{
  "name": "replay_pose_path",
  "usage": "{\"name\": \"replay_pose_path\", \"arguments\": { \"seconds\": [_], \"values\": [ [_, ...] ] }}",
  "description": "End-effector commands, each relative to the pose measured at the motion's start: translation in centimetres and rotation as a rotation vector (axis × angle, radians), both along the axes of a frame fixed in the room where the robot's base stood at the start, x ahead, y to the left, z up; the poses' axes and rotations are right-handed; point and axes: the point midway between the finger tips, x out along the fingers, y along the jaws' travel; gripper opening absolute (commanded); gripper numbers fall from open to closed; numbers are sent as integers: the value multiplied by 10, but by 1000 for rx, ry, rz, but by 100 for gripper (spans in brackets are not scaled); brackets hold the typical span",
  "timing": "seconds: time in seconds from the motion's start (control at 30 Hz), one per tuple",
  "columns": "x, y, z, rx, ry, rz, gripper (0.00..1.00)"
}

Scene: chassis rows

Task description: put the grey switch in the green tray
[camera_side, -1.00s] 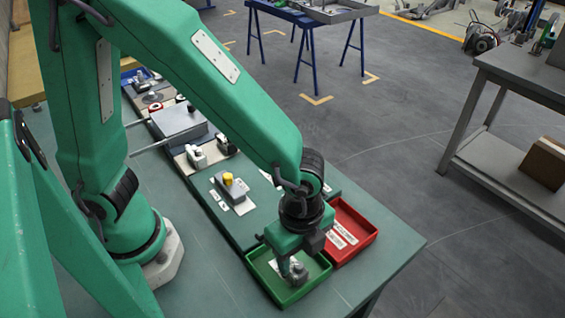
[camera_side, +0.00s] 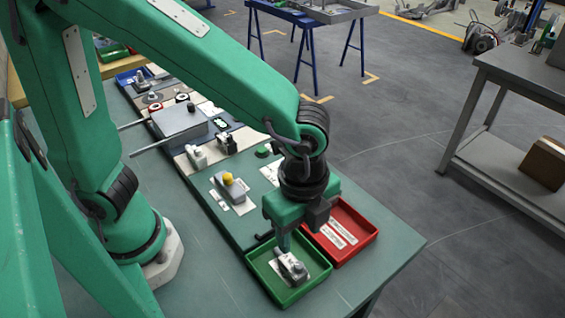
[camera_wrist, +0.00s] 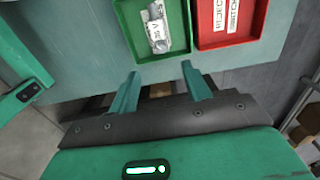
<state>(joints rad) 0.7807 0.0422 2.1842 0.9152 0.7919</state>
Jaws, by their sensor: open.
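The grey switch (camera_side: 293,268) lies in the green tray (camera_side: 264,282) at the near end of the table. In the wrist view the switch (camera_wrist: 157,32) lies on the floor of the green tray (camera_wrist: 126,28), partly over a white label. My gripper (camera_side: 284,246) is above the tray, apart from the switch. In the wrist view my gripper (camera_wrist: 161,74) shows its two green fingers spread, with nothing between them.
A red tray (camera_side: 372,234) with white labels stands against the green tray's right side. A grey block with a yellow knob (camera_side: 229,180) sits farther back on the board. A grey box (camera_side: 180,121) and several small parts lie beyond. Bare table is at the front left.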

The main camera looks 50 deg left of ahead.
Motion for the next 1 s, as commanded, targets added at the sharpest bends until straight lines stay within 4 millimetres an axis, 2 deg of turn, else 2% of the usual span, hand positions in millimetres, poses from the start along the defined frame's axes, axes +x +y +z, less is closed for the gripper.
{"name": "replay_pose_path", "arguments": {
  "seconds": [0.27,0.47,0.57,0.73,1.0],
  "values": [
    [1,2,1,-2,-2,11,48],
    [9,19,13,-28,-29,120,48],
    [16,38,25,-53,-54,232,48],
    [25,80,48,-111,-114,489,48],
    [22,151,80,-217,-221,934,48]
  ]
}}
